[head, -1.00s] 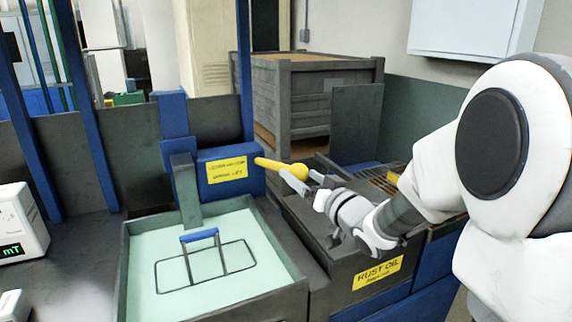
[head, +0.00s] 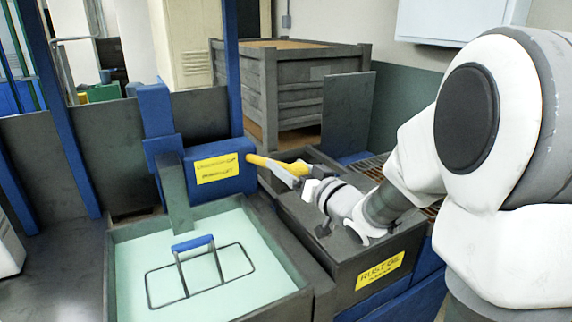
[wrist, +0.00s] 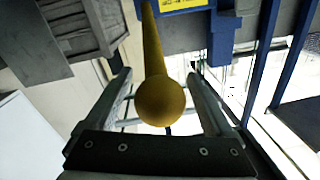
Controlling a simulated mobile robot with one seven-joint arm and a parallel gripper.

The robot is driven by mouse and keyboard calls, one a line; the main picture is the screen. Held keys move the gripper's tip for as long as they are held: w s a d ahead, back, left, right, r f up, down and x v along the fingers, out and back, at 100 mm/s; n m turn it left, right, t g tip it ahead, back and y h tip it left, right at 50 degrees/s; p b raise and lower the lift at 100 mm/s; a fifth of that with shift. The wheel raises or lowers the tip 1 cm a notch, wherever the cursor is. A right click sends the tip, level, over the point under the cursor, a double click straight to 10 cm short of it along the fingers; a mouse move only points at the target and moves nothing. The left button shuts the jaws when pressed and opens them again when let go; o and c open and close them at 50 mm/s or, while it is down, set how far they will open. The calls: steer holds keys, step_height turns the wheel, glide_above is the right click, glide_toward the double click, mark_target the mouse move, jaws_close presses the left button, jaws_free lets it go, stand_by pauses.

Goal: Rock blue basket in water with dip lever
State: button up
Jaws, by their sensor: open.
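The dip lever (head: 262,162) is a yellow rod reaching right from a blue box (head: 221,172) with a yellow label. In the wrist view the lever's round knob (wrist: 160,101) sits between the two fingers of my gripper (wrist: 163,90), with a gap on both sides. My gripper (head: 296,176) is open around the lever's end in the head view and partly hides it. The basket (head: 200,272) shows as a dark wire frame with a blue handle (head: 193,243). It sits in pale green water (head: 130,265) in a grey tank; its lower part cannot be made out.
A dark tank (head: 345,243) labelled rust oil stands right of the water tank, below my arm. A large grey crate (head: 290,100) stands behind. A blue post (head: 232,70) rises behind the lever box. A white device (head: 10,245) is at the left edge.

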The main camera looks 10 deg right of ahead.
stand_by(0.3)
jaws_close()
stand_by(0.3)
